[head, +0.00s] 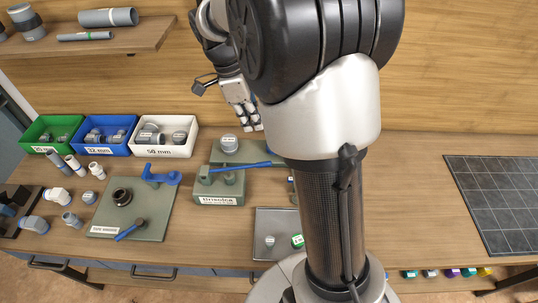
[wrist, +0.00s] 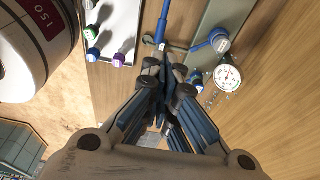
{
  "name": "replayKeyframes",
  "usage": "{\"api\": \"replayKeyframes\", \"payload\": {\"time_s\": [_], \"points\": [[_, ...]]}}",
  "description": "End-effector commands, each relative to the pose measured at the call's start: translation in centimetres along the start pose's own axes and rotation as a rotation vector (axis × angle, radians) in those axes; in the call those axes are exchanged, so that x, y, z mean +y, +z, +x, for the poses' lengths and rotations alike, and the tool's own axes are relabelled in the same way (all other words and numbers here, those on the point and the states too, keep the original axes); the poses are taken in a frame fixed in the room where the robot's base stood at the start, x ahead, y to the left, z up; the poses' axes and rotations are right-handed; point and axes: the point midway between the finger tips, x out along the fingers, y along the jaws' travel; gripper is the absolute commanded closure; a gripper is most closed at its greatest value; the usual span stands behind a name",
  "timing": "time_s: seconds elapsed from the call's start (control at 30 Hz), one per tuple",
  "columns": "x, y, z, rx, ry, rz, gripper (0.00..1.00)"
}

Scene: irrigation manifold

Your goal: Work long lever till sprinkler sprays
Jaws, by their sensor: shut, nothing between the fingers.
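A long blue lever (head: 240,167) lies across a green block with a white label (head: 219,200) in the middle of the bench in the head view. My gripper (head: 250,120) is above and behind that block, apart from the lever. In the wrist view my gripper (wrist: 170,68) has its fingertips together and empty. A blue rod (wrist: 162,28) shows just beyond the fingertips, and a blue-handled fitting (wrist: 214,42) shows to their right. I cannot tell which of these is the long lever.
A round dial gauge (wrist: 228,77) is right of the fingers. A second green board (head: 105,215) with a blue handle stands at left. Green, blue and white bins (head: 178,152) line the back left. A grey tray (head: 262,222) is in front.

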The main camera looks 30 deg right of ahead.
Motion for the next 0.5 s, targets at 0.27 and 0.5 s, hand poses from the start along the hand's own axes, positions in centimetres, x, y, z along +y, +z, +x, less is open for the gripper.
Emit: {"api": "replayKeyframes", "payload": {"time_s": [0.27, 0.5], "points": [[0.1, 0.1, -0.5, 0.012, -0.002, 0.005, 1.00], [0.1, 0.1, 0.7, 0.013, 0.000, 0.005, 1.00]]}}
